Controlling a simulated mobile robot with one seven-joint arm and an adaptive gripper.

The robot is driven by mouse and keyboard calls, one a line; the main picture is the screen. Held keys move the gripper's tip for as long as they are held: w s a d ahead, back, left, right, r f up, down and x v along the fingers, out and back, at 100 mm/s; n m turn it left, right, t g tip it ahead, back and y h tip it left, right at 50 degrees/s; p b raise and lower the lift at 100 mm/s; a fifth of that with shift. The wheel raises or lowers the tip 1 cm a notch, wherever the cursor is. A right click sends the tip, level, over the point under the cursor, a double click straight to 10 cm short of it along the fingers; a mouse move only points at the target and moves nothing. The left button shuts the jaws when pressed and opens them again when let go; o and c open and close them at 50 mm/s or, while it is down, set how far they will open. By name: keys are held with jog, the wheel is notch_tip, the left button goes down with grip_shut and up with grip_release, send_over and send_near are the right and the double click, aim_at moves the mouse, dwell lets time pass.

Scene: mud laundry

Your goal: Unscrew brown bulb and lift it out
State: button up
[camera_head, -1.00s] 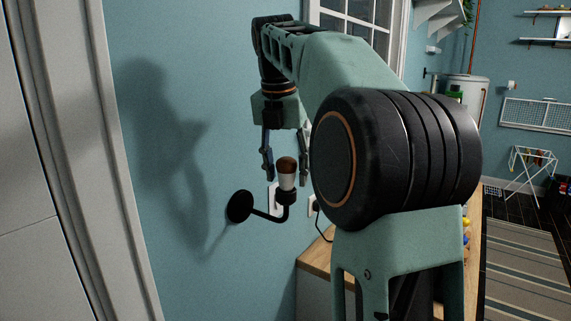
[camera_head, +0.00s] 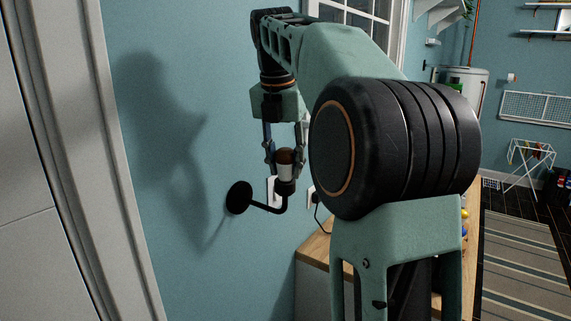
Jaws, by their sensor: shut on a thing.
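The brown bulb (camera_head: 285,156) has a brown top and a white lower part (camera_head: 285,172). It sits upright in the black socket (camera_head: 285,187) at the end of a black wall lamp arm (camera_head: 264,207). The lamp's round black plate (camera_head: 239,197) is fixed to the blue wall. My gripper (camera_head: 285,158) points down from above, with a finger on either side of the bulb, and is shut on it. The right finger is partly hidden behind my arm. The bulb still meets the socket.
A wooden-topped counter (camera_head: 314,247) stands below and right of the lamp. A white outlet (camera_head: 273,189) is on the wall behind the lamp. A white door frame (camera_head: 85,120) is at the left. A striped rug (camera_head: 520,255) lies on the floor at the right.

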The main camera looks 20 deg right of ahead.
jog(key=shift+c, duration=1.3)
jog(key=shift+r+n+p, duration=0.1)
jog(key=shift+n+p, duration=0.3)
jog(key=shift+n, duration=0.6)
jog(key=shift+n+y, duration=0.3)
jog(key=shift+n, duration=0.2)
jog(key=shift+n, duration=1)
jog(key=shift+y, duration=0.3)
jog(key=shift+f+n, duration=0.2)
jog(key=shift+n, duration=0.1)
jog(key=shift+s+f+n+b, duration=0.1)
jog(key=shift+f+n+b, duration=0.15)
jog(key=shift+n, duration=0.25)
